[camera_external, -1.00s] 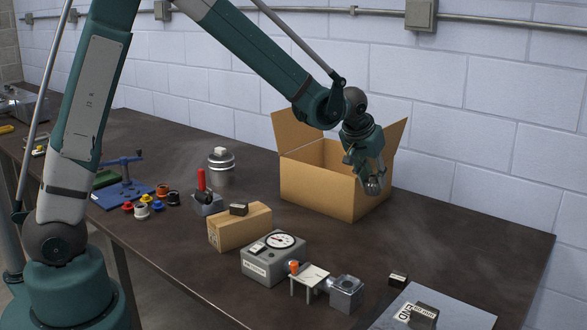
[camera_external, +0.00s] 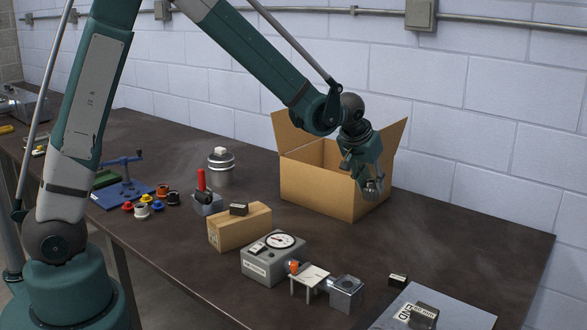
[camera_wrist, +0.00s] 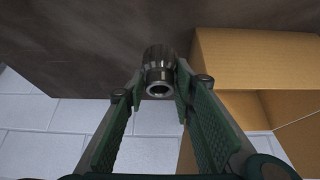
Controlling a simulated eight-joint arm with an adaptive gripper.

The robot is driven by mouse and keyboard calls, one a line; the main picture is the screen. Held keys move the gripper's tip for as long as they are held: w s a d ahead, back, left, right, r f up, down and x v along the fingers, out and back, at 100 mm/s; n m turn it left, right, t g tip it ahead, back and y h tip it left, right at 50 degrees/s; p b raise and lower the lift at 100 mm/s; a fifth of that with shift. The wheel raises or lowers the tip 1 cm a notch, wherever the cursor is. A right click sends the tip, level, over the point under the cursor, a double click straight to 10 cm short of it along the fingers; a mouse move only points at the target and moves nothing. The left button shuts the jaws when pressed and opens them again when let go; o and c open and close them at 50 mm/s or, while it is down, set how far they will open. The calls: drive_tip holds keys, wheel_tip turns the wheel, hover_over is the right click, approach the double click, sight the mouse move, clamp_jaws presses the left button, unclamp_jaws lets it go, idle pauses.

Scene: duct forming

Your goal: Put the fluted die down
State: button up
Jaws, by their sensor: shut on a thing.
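The fluted die is a short, dark metal cylinder with grooved sides and a hollow, shiny end. It shows at the top middle of the wrist view (camera_wrist: 159,72), between my two fingers. My gripper (camera_wrist: 158,85) is shut on it. In the external view my gripper (camera_external: 372,182) hangs in front of the right side of the open cardboard box, and the die (camera_external: 373,190) shows small and partly hidden by the fingers. The die appears held above the dark table (camera_external: 450,235); the exact gap to the surface cannot be told.
The open cardboard box (camera_external: 318,187) stands beside and behind my gripper. A closed carton (camera_external: 232,232), a dial gauge box (camera_external: 268,262), a small white stand (camera_external: 309,279) and a metal block (camera_external: 346,292) stand nearer the front. The table right of the box is clear.

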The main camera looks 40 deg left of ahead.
sight(365, 192)
drive_tip(key=shift+s+a+f+p, duration=0.3)
drive_tip(key=shift+s+f, duration=0.2)
drive_tip(key=shift+s, duration=0.1)
drive_tip(key=shift+s+a+f+p, duration=0.2)
drive_tip(key=shift+s+f+p, duration=0.05)
drive_tip(key=shift+s+f, duration=0.3)
drive_tip(key=a+r+n+g+y+p, duration=0.1)
drive_tip(key=a+r+n+y+p, duration=0.2)
drive_tip(key=a, duration=1.9)
drive_tip(key=a+r+n+y+p, duration=0.1)
drive_tip(key=a+r+n+p, duration=0.3)
drive_tip(key=a, duration=1.8)
drive_tip(key=s+a+f+n+g+b, duration=0.1)
drive_tip(key=s+a, duration=0.5)
drive_tip(key=a, duration=0.7)
drive_tip(key=s+a+f+n+g+y+b, duration=0.1)
drive_tip(key=s+a+f+n+b, duration=0.3)
drive_tip(key=a, duration=0.9)
drive_tip(key=s+a+f+n+g+y+b, duration=0.1)
drive_tip(key=s+a+f+n+b, duration=0.2)
drive_tip(key=s+a, duration=0.5)
drive_tip(key=a, duration=0.5)
drive_tip(key=shift+s+n+g, duration=0.35)
drive_tip(key=shift+n+g, duration=0.05)
drive_tip(key=shift+a+f, duration=0.1)
drive_tip(key=shift+f, duration=0.1)
drive_tip(key=shift+f+b, duration=0.55)
drive_tip(key=shift+f, duration=2.5)
